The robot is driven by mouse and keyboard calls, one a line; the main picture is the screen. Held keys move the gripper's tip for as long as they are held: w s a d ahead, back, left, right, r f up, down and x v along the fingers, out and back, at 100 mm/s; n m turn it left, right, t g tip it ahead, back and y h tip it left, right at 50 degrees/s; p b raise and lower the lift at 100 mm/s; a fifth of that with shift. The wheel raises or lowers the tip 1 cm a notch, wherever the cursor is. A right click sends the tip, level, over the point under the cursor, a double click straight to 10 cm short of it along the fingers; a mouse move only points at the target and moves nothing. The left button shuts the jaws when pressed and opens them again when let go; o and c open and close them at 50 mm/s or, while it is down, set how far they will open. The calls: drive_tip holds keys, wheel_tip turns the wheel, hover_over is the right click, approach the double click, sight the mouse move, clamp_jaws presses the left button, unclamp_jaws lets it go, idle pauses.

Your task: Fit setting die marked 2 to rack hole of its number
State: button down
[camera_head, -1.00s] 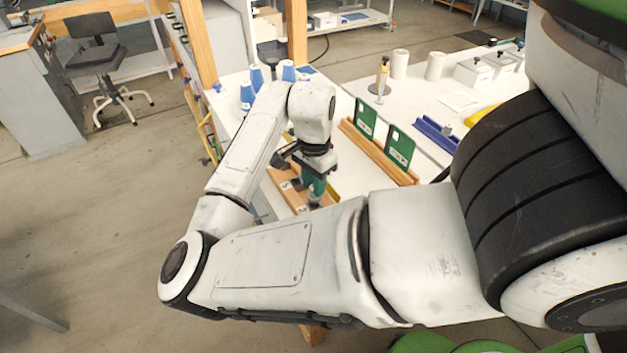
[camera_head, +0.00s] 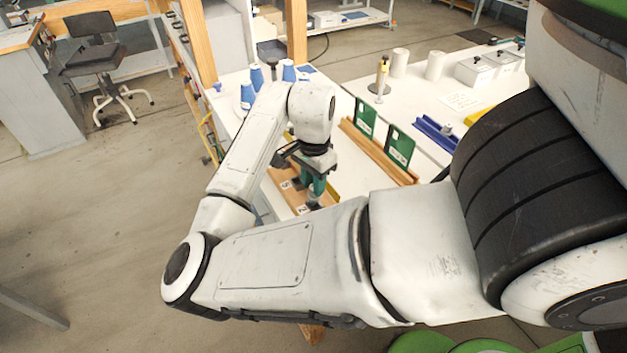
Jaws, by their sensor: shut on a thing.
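The wooden rack (camera_head: 289,195) lies on the white bench below my wrist, with small white number labels on its top. One label beside the fingers looks like a 2, but it is too small to be sure. My gripper (camera_head: 313,194) points down over the near right part of the rack and is shut on a setting die. The die is small, dark and mostly hidden by the fingers and my forearm. I cannot tell whether it is in a hole or just above one.
Two green cards (camera_head: 399,148) stand in a wooden holder right of my gripper. Blue cones (camera_head: 257,78) stand at the far left of the bench.

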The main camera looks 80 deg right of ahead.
drive_tip(key=shift+f, duration=0.4)
idle(0.6)
drive_tip(key=shift+p, duration=0.4)
idle(1.6)
drive_tip(key=shift+f+b, duration=0.8)
drive_tip(key=shift+f, duration=0.4)
drive_tip(key=c, duration=0.8)
unclamp_jaws()
drive_tip(key=shift+r, duration=0.1)
drive_tip(key=shift+r+p, duration=2.25)
drive_tip(key=shift+r, duration=0.25)
